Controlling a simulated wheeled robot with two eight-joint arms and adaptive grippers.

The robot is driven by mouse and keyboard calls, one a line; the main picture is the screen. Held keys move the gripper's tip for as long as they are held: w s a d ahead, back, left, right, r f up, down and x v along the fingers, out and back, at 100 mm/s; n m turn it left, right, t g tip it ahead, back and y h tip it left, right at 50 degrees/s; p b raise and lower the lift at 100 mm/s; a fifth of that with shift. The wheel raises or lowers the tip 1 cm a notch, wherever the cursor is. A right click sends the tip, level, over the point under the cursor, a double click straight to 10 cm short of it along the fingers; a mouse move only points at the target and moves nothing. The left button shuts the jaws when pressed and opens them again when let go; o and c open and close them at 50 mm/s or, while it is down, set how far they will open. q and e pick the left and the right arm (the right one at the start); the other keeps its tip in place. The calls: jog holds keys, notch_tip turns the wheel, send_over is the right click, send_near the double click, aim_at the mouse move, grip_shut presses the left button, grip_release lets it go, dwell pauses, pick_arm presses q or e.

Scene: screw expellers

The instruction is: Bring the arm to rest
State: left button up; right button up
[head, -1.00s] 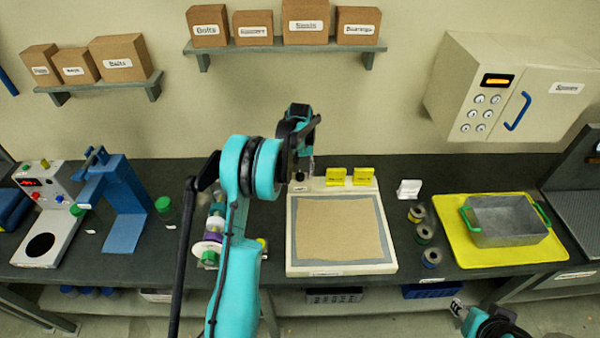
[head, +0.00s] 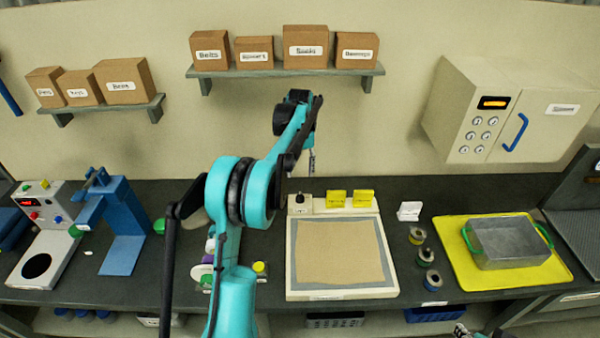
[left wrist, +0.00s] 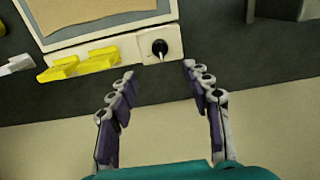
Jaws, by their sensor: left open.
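My left arm (head: 235,250) rises from the bottom of the head view and reaches up over the bench. My left gripper (head: 311,160) hangs in front of the wall, above the back edge of the white board with the brown sheet. In the left wrist view, my left gripper (left wrist: 158,75) is open, with nothing between its fingers. The black knob (left wrist: 159,48) of the board lies just beyond the fingertips there. Part of my right arm (head: 462,331) shows at the bottom edge of the head view. Its gripper's jaws cannot be made out.
The white board (head: 292,275) carries yellow blocks (head: 363,198) at its back. A metal tray (head: 508,242) with green handles sits on a yellow mat (head: 482,279) at right. Several spools (head: 425,256) stand between them. A blue stand (head: 124,225) is at left. A shelf (head: 290,72) hangs above.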

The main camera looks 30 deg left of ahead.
dwell(0.3)
pick_arm(q)
jog(key=s+d+r+m+t+b, duration=0.3)
jog(key=s+d+r+b, duration=0.15)
jog(key=s+d, duration=0.8)
jog(key=s+d+f+m+t+b, duration=0.1)
jog(key=s+d+f, duration=0.3)
jog(key=s, duration=0.4)
jog(key=s+d+f+m+t+b, duration=0.2)
jog(key=s+d+f+t, duration=0.1)
jog(key=s, duration=0.5)
notch_tip(320, 180, down, 2)
jog(key=shift+s+d+f, duration=0.1)
jog(key=shift+s+d, duration=0.2)
jog(key=shift+d, duration=0.6)
